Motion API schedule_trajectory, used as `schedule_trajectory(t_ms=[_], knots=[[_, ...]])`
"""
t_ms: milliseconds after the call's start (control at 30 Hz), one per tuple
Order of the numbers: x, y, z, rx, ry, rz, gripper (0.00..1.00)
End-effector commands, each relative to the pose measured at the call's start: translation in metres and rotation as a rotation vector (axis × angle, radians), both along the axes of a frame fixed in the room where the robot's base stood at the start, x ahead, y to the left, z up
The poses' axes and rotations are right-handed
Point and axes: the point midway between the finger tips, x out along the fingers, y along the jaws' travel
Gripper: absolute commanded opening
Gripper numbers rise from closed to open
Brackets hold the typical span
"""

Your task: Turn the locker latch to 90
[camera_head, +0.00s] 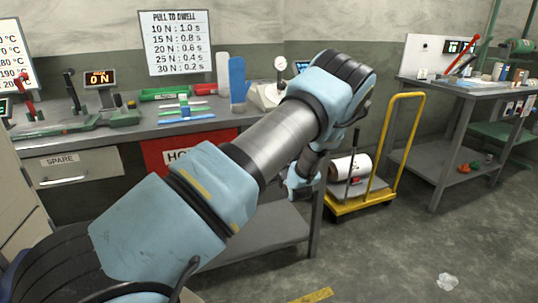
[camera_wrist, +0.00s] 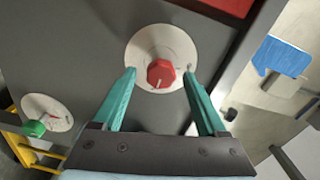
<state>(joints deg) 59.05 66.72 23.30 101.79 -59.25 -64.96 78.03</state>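In the wrist view a red faceted knob (camera_wrist: 161,73) sits at the centre of a round white dial plate (camera_wrist: 146,42) on a grey panel. A green knob (camera_wrist: 33,128) on a second white dial (camera_wrist: 55,112) is at the lower left. I cannot tell from any label which knob is the locker latch. My gripper (camera_wrist: 159,72) is open, with its two teal fingers on either side of the red knob. I see no clear contact, and its fingertips do not show in the head view. The knob's angle is not readable.
The grey workbench (camera_head: 160,127) carries a blue glove-like form (camera_head: 237,80), a green tray (camera_head: 165,93) and a lit display (camera_head: 100,77). A yellow trolley (camera_head: 335,210) with a white roll (camera_head: 350,167) stands right of my arm. Floor at the front right is mostly clear.

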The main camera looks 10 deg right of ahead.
Motion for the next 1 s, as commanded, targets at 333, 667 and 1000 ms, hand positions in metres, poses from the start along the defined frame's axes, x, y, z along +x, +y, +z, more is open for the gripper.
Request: schedule_trajectory(t_ms=[333,667,1000], knots=[[-0.007,-0.002,0.000,-0.001,-0.001,-0.002,0.76],[-0.066,-0.010,-0.001,-0.001,0.000,-0.003,0.76],[-0.106,-0.014,0.000,0.000,0.000,-0.001,0.76]])
